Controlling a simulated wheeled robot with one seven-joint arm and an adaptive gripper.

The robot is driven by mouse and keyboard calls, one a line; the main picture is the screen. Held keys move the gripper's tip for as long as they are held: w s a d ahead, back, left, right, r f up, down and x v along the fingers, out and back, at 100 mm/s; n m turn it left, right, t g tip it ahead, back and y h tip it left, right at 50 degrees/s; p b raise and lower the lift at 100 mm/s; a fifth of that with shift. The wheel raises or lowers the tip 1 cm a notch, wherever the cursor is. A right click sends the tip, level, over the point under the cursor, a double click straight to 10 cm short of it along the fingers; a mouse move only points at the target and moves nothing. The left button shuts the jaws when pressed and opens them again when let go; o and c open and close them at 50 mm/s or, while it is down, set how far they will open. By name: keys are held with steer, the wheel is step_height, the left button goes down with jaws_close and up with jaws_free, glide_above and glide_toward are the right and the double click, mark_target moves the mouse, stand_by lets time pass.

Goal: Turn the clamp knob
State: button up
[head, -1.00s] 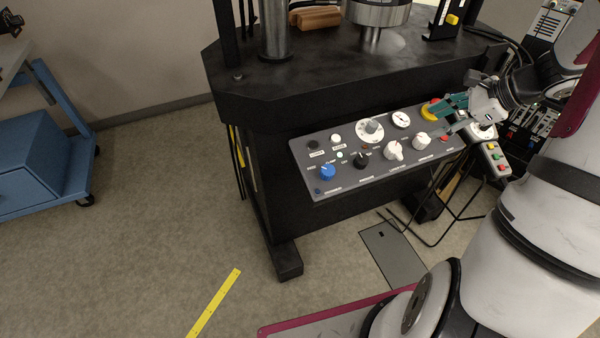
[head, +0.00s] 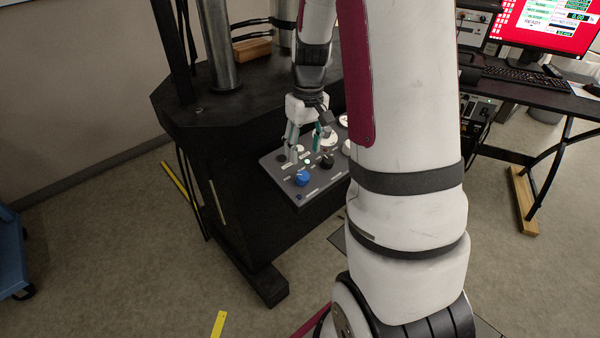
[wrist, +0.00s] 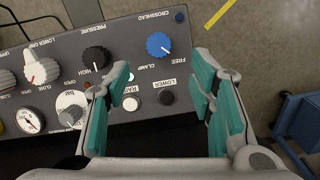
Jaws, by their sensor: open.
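The clamp knob (head: 302,178) is blue with a pointer mark and sits on the sloped grey control panel (head: 270,163). In the wrist view the blue knob (wrist: 158,45) is near the top middle, with CLAMP and FREE printed beside it. My gripper (head: 305,142) is over the left part of the panel, behind the knob in the head view. In the wrist view my gripper (wrist: 165,105) has its teal fingers wide apart and nothing between them. The knob lies beyond the fingertips, and the fingers do not touch it.
A black pressure knob (wrist: 97,60) is left of the blue knob in the wrist view. A white button (wrist: 131,103) and a black button (wrist: 166,97) lie between the fingers. The black machine frame (head: 225,120) stands behind the panel. My arm hides the panel's right part.

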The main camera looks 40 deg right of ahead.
mark_target(303, 174)
step_height(303, 174, down, 8)
steer(key=shift+a+f+b, duration=0.1)
steer(key=shift+f+b, duration=0.05)
steer(key=shift+b, duration=0.25)
steer(key=c, duration=1.2)
